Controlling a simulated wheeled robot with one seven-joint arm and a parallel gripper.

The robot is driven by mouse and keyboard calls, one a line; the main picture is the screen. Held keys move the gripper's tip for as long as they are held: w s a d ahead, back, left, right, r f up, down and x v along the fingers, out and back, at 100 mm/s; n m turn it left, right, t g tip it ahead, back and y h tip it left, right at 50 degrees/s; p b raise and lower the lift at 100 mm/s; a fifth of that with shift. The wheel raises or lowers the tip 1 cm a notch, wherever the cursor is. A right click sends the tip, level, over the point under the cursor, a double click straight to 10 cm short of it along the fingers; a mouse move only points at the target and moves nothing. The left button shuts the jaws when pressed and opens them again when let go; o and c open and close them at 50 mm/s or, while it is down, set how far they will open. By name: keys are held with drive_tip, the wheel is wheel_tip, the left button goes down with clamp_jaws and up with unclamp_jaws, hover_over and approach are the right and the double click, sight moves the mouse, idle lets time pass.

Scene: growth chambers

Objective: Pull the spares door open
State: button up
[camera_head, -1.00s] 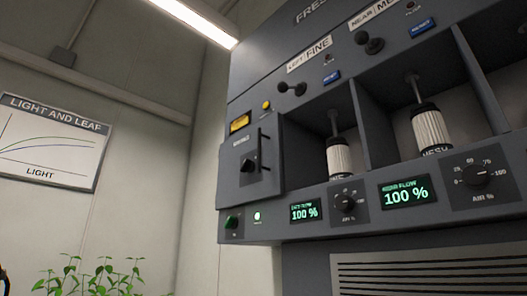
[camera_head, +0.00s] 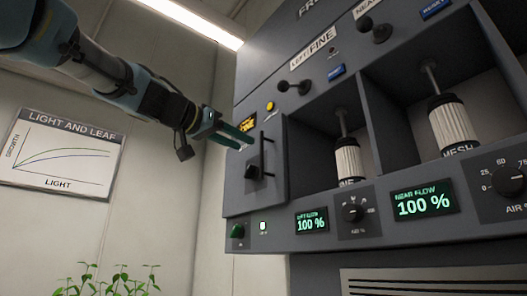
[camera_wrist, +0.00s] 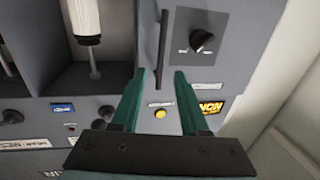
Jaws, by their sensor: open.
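The spares door (camera_head: 274,187) is a small grey panel at the left end of the cabinet and looks shut. It has a dark vertical bar handle (camera_head: 262,153) and a black knob (camera_head: 254,171). Its label is too small to read. My gripper (camera_head: 248,142) is open, with green fingers pointing at the door close to the handle's upper part. In the wrist view, the handle (camera_wrist: 164,45) lines up between the tips of my open gripper (camera_wrist: 160,73), with the knob (camera_wrist: 202,40) beside it. I cannot tell whether the fingers touch the handle.
A yellow button (camera_head: 270,106) and yellow label sit above the door. Open bays with white filter cartridges (camera_head: 348,160) lie to the right. Plants (camera_head: 105,282) stand at the lower left.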

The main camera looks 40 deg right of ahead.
drive_tip(key=p, duration=0.4)
hover_over(262, 171)
drive_tip(key=shift+w+d, duration=0.2)
drive_tip(key=shift+w, duration=0.05)
clamp_jaws()
idle(1.1)
